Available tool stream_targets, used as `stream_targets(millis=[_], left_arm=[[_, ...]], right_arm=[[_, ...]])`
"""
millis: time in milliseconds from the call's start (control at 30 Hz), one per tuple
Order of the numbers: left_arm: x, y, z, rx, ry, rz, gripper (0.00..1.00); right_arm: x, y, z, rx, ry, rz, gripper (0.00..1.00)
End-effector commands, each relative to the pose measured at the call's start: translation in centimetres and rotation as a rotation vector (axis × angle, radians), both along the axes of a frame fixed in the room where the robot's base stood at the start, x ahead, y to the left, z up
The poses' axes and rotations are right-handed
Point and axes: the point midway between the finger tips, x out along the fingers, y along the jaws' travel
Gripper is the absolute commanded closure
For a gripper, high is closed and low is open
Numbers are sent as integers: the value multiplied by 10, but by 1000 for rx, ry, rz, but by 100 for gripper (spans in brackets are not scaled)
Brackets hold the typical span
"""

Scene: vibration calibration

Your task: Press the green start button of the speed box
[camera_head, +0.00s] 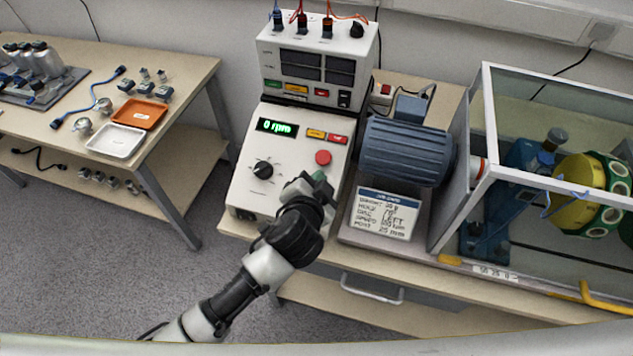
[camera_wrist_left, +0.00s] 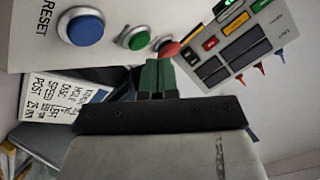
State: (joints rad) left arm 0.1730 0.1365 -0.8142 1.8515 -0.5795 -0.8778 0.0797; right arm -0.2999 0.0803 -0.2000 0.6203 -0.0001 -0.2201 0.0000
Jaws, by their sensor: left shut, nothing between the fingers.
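The speed box (camera_head: 258,186) is a white sloped console with a green "0 rpm" display (camera_head: 275,126), a black knob (camera_head: 263,170) and a red button (camera_head: 323,157). My left gripper (camera_head: 311,181) is shut and empty, over the lower right of its panel. It hides much of the button area in the head view. In the left wrist view, the green start button (camera_wrist_left: 133,38) sits between a blue reset button (camera_wrist_left: 86,27) and the red button (camera_wrist_left: 167,48). The gripper's green fingertips (camera_wrist_left: 154,64) appear close to the green and red buttons; contact cannot be told. My right gripper is not in view.
A measuring unit (camera_head: 318,65) with plugged cables stands behind the box. A blue motor (camera_head: 405,150), a white card (camera_head: 382,213) and a clear-walled enclosure (camera_head: 456,192) stand to the right. A side table (camera_head: 183,70) with trays is at left.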

Motion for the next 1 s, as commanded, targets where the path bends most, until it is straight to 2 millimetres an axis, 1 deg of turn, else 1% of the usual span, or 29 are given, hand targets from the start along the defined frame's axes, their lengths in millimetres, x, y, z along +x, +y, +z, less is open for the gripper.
stream_targets(millis=[267,1000], left_arm=[[3,-1,-8,0,1,1,100],[5,-2,-11,0,0,0,100]], right_arm=[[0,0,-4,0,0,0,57],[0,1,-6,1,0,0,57]])
